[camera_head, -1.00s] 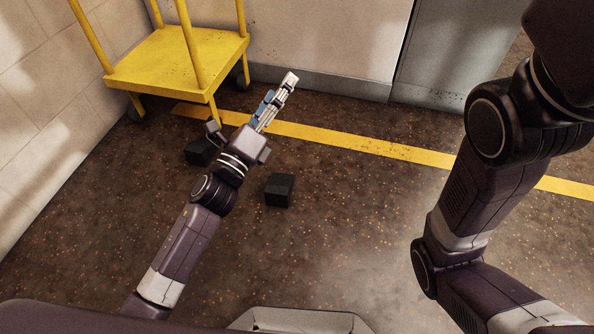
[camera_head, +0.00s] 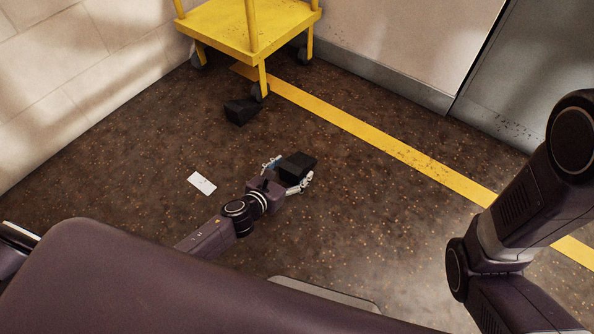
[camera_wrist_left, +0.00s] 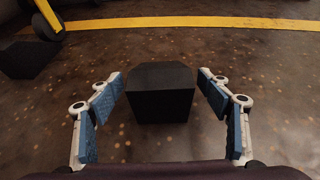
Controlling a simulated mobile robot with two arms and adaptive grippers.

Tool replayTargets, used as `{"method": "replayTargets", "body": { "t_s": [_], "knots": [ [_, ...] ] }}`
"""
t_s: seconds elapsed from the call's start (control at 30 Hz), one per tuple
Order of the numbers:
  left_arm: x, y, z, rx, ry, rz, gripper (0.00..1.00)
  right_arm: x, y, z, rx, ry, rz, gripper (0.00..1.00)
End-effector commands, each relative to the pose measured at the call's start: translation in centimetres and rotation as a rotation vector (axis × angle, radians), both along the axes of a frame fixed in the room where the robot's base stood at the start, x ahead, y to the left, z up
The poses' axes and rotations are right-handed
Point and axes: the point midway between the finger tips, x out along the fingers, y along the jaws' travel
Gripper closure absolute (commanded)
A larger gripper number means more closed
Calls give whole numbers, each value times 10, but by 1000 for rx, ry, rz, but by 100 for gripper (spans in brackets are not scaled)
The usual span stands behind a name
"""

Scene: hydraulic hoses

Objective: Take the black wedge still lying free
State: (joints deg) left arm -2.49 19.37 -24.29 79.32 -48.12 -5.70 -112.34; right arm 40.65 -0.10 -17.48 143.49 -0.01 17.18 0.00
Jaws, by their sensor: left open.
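The free black wedge (camera_head: 297,165) lies on the dark speckled floor, apart from the yellow cart. My left gripper (camera_head: 291,173) is low at it, open, with a finger on either side. In the left wrist view the wedge (camera_wrist_left: 161,95) sits centred between the spread blue-padded fingers, with a gap on both sides. A second black wedge (camera_head: 240,111) lies on the floor by a front wheel of the cart; it shows at the left of the wrist view (camera_wrist_left: 28,58). Whether it touches the wheel is unclear. My right gripper is out of view; only its arm shows.
The yellow cart (camera_head: 248,28) stands at the back by the wall. A yellow floor line (camera_head: 375,145) runs behind the free wedge. A small white card (camera_head: 202,183) lies on the floor to the left. The floor around the free wedge is otherwise clear.

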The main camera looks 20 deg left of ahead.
Motion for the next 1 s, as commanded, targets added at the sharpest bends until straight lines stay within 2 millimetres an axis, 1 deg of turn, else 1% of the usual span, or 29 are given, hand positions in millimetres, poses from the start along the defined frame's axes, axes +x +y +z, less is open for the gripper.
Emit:
{"method": "replayTargets", "body": {
  "t_s": [0.03, 0.2, 0.3, 0.5, 1.0],
  "knots": [
    [6, -1, -9, -1, -2, -1, 29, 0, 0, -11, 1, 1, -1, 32],
    [23, -6, -14, -1, -2, -1, 29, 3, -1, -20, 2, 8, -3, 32],
    [26, -6, -14, -2, -1, 1, 29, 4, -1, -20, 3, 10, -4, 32],
    [26, -6, -13, -3, 0, 0, 30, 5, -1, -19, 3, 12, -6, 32],
    [26, -7, -13, -3, 0, 0, 85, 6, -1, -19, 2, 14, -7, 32]
  ]
}}
